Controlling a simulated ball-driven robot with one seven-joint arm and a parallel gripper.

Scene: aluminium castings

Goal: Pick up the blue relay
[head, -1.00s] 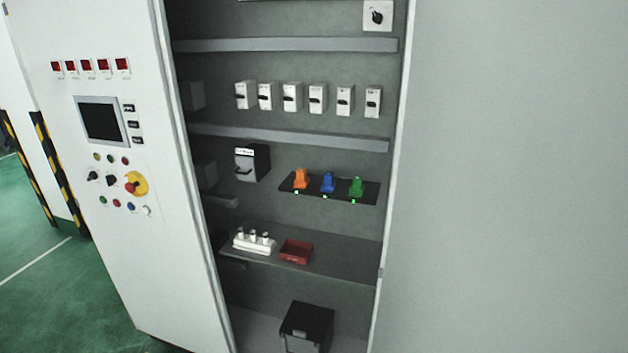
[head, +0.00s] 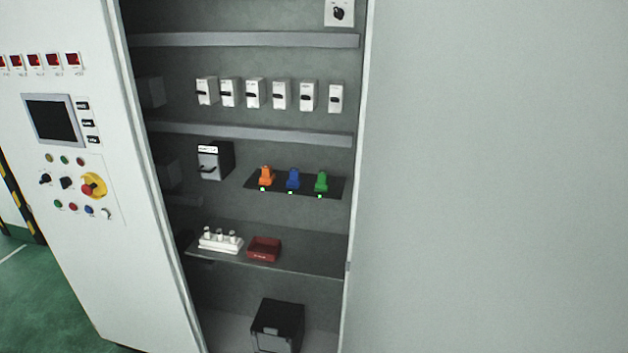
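The blue relay (head: 293,179) stands on a small dark shelf (head: 334,190) inside the open cabinet. An orange relay (head: 266,176) stands to its left and a green relay (head: 321,182) to its right. A small green light shows at the front of the shelf below each relay. My gripper is not in view.
A lower shelf (head: 310,262) holds a white block with three posts (head: 220,241) and a red tray (head: 264,249). A black box (head: 277,326) stands at the cabinet bottom. The control panel door (head: 130,270) is at left; a pale flat surface (head: 490,180) fills the right.

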